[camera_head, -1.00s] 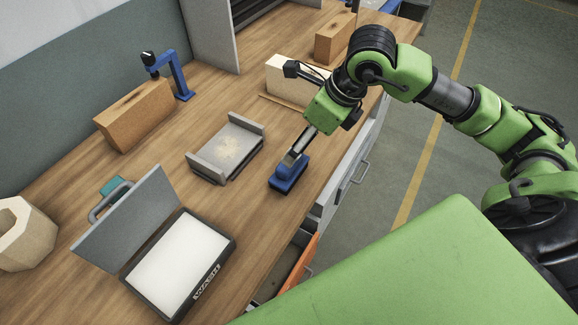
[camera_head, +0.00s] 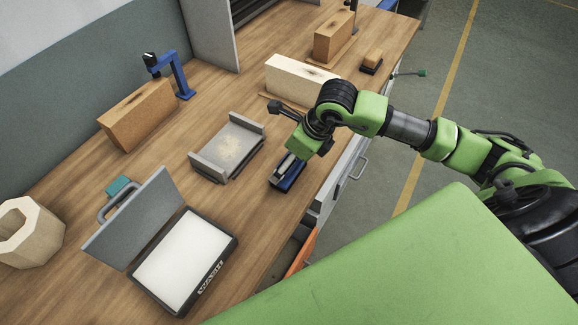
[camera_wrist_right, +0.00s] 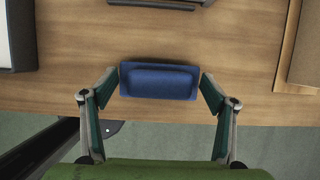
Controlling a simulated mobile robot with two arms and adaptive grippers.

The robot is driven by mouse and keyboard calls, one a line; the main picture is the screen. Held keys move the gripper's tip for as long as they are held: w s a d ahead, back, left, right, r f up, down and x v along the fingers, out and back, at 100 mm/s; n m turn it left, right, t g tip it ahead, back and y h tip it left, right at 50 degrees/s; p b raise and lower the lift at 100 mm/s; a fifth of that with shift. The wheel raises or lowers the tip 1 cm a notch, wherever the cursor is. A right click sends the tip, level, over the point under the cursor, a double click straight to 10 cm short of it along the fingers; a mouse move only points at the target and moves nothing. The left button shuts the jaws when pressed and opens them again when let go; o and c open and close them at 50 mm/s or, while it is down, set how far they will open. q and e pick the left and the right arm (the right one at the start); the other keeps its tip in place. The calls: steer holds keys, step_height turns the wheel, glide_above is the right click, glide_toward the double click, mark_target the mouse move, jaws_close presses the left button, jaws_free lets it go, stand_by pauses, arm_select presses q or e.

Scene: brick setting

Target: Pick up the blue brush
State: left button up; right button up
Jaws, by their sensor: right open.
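The blue brush (camera_head: 287,178) lies on the wooden workbench close to its front edge, right of the grey metal tray. My right gripper (camera_head: 290,163) is directly over it and partly hides it in the head view. In the right wrist view the blue brush (camera_wrist_right: 159,80) lies between the two spread fingertips of my right gripper (camera_wrist_right: 159,84). The fingers are open, one at each end of the brush. Whether they touch it is hard to tell. My left gripper is not in view.
The grey tray (camera_head: 196,165) stands left of the brush. An open case (camera_head: 232,243) marked WASH is at the front left. A pale block (camera_head: 300,80) lies behind my right arm. An orange drawer front (camera_head: 301,256) shows below the bench edge.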

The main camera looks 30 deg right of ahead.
steer(key=c, duration=1.3)
steer(key=shift+o, duration=0.2)
steer(key=shift+r, duration=0.15)
steer(key=shift+w+r+b, duration=0.1)
steer(key=shift+r+b, duration=0.15)
steer(key=shift+b, duration=0.1)
step_height(320, 180, up, 2)
steer(key=shift+r+b, duration=0.1)
steer(key=shift+b, duration=0.65)
steer(key=s+a+r+b, duration=0.8)
steer(key=s+r, duration=0.2)
steer(key=s, duration=0.1)
steer(key=shift+a, duration=0.35)
